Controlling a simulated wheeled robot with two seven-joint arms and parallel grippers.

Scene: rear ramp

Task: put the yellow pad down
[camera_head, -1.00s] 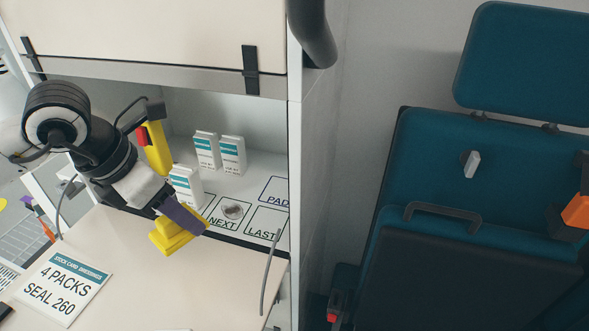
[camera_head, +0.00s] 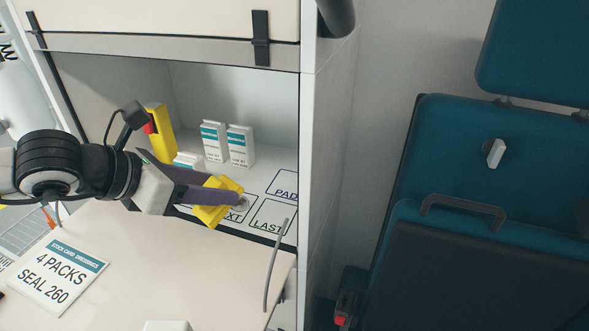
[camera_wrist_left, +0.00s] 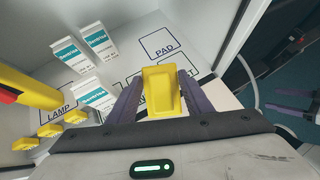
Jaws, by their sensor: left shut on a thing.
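The yellow pad (camera_head: 213,208) is held between the purple fingers of my left gripper (camera_head: 212,196), in front of the open shelf. In the left wrist view the yellow pad (camera_wrist_left: 164,91) sits between the two fingers, above the marked shelf floor. The outlined space labelled PAD (camera_head: 285,188) is empty and lies beyond the gripper, to its right in the head view. It also shows clear in the wrist view (camera_wrist_left: 164,48). The NEXT space is partly hidden by the pad and fingers.
Several white packs (camera_head: 240,146) stand on the shelf. A yellow lamp with a red part (camera_head: 160,131) stands at its left. The LAST space (camera_head: 273,217) is at the front right. A card (camera_head: 58,275) lies on the worktop. The cabinet's side wall (camera_head: 318,170) bounds the shelf.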

